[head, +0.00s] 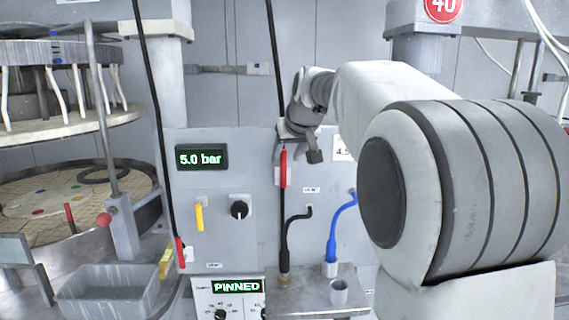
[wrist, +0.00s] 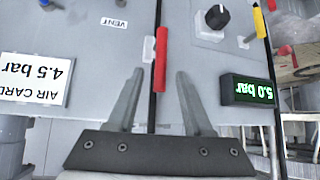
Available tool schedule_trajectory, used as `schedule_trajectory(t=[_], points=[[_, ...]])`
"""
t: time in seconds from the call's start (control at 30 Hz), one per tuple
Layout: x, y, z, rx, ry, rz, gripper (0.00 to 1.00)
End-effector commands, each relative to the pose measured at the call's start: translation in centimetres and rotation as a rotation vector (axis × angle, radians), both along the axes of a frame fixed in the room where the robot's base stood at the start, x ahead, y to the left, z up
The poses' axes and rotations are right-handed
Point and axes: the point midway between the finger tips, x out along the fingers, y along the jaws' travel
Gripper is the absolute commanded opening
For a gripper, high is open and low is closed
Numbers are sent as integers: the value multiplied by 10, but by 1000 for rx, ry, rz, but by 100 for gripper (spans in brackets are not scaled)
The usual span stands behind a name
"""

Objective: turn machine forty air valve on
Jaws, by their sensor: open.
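A red lever handle (head: 283,168) stands upright on a pale plate on the front of the grey panel, in line with a black hose. In the wrist view the red handle (wrist: 161,58) lies between and just beyond my open fingertips. My gripper (head: 298,150) is at the handle's upper end in the head view; its open jaws also show in the wrist view (wrist: 160,75), with nothing held. Whether a finger touches the handle I cannot tell. A round red sign (head: 443,8) reads 40. The pressure display (head: 201,157) reads 5.0 bar.
A yellow handle (head: 199,217) and black knob (head: 239,209) sit left of the red lever. Another red handle (head: 180,252) is lower left. The air card (wrist: 36,80) reads 4.5 bar. Black and blue hoses (head: 341,225) hang below. A grey bin (head: 106,290) stands lower left.

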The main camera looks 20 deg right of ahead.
Motion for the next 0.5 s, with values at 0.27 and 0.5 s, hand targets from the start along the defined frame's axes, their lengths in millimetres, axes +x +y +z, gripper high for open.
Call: schedule_trajectory(t=[0.27, 0.5], points=[[-50, -1, 50, -1, -5, 0, 51], [-82, -1, 82, 0, -3, 0, 51]])
